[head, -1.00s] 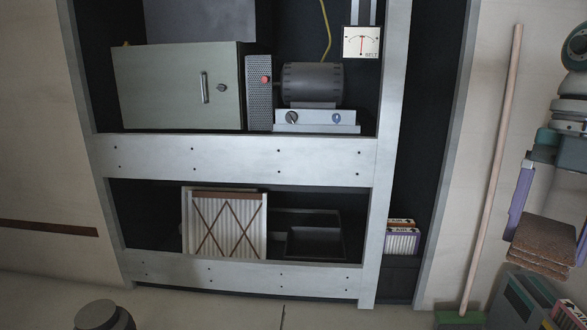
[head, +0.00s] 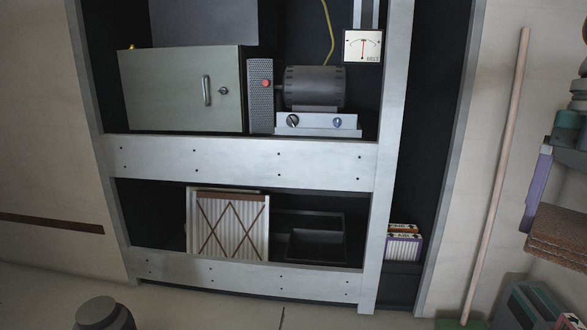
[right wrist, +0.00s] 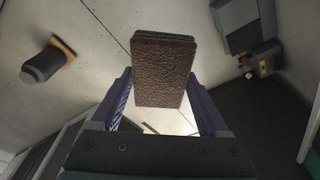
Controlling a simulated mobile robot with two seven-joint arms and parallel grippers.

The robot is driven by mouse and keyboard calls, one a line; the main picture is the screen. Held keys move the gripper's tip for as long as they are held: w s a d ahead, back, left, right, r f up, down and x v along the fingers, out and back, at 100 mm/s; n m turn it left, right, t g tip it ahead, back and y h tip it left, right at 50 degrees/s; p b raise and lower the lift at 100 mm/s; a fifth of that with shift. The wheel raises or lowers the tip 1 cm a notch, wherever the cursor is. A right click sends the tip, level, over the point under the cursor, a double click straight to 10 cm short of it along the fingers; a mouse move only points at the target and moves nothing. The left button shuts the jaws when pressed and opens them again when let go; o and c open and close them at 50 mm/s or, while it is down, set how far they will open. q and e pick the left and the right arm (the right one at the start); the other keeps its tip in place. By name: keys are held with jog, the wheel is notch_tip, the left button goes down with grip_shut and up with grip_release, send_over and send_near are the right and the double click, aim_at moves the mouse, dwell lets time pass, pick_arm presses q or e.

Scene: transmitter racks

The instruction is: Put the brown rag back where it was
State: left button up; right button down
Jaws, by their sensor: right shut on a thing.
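The brown rag (head: 562,238) is a thick, folded, rough-textured pad at the right edge of the head view, partly cut off by the frame. My right gripper (right wrist: 160,98) is shut on it, with one purple finger on each side. The rag (right wrist: 165,60) stands out beyond the fingertips in the right wrist view. It is held in the air, clear of the rack. My left gripper is not in view.
A light metal rack (head: 240,160) holds a grey-green cabinet (head: 180,90), a motor (head: 313,88), a pleated filter (head: 228,225) and a black tray (head: 316,245). Small boxes (head: 403,243) stand right of it. A broom (head: 497,170) leans at the wall. An open bin (head: 528,305) is at lower right.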

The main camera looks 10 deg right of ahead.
jog(key=a+r+n+h+p, duration=0.1)
jog(key=a+r+n+p, duration=0.4)
jog(key=r+n+p, duration=0.5)
jog(key=a+r+n+h+p, duration=0.2)
jog(key=a+r+n+p, duration=0.4)
jog(key=r+n, duration=0.7)
jog(key=s+a+r+n+t+y+p, duration=0.1)
jog(key=s+a+r+n+p, duration=0.25)
jog(key=r+n+p, duration=0.55)
jog(key=s+a+r+n+t+y+p, duration=0.15)
jog(key=s+a+r+n+p, duration=0.35)
jog(key=n, duration=0.9)
pick_arm(q)
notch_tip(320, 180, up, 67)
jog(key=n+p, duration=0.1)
jog(key=p, duration=3.5)
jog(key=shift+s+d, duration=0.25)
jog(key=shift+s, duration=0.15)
pick_arm(e)
jog(key=s+d+r, duration=0.1)
jog(key=s+r, duration=0.1)
jog(key=r, duration=1.6)
jog(key=s+r, duration=0.2)
jog(key=r, duration=1.6)
jog(key=shift+s+d+r+n+h, duration=0.25)
jog(key=shift+d+r+n+h, duration=0.05)
jog(key=shift+d+h, duration=0.1)
